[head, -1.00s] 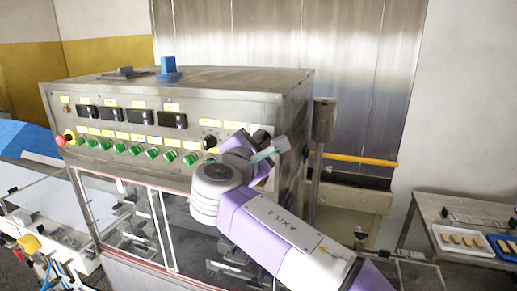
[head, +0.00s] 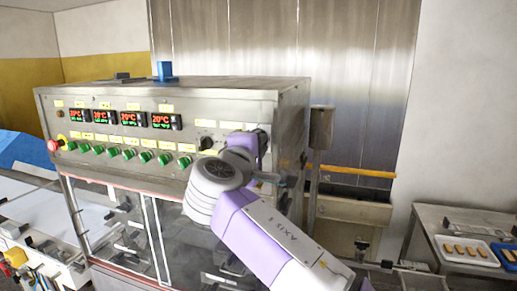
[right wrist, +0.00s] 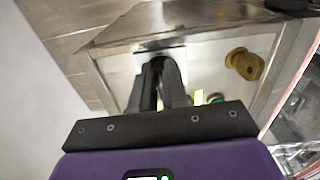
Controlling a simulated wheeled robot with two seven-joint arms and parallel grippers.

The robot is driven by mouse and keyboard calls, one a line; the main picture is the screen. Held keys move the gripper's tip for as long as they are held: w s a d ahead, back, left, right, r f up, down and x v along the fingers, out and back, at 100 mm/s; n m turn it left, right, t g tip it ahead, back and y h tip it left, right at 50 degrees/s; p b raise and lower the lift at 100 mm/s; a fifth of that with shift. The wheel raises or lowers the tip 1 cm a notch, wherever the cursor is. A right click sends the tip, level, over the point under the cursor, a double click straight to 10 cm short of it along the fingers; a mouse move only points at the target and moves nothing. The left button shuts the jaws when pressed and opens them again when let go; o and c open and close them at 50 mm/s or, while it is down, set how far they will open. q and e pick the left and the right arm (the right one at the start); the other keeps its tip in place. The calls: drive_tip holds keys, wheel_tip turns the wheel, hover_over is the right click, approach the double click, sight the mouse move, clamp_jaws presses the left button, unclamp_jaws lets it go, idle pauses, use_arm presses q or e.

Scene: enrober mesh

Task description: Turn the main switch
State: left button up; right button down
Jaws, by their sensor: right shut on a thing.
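The main switch is a dark knob at the upper right end of the steel control panel (head: 110,157). In the head view my right gripper (head: 262,141) is at that end of the panel, and its own wrist hides much of the knob. In the right wrist view the two dark fingers of the right gripper (right wrist: 160,75) are closed on the main switch (right wrist: 157,59), which shows only as a dark patch between the tips. Several displays (head: 121,118) on the panel are lit with red and green digits. My left gripper is out of view.
A row of green buttons (head: 129,154) and a red emergency button (head: 54,145) sit on the panel. A blue block (head: 164,70) stands on the cabinet top. At right, a table (head: 428,222) holds a white tray (head: 446,257) of biscuits.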

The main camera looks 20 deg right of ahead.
idle(0.3)
drive_tip(key=c, duration=1.1)
unclamp_jaws()
drive_tip(key=shift+c, duration=0.2)
drive_tip(key=shift+s, duration=0.1)
drive_tip(key=b+v, duration=0.1)
drive_tip(key=v, duration=0.6)
drive_tip(key=shift+s+a, duration=0.2)
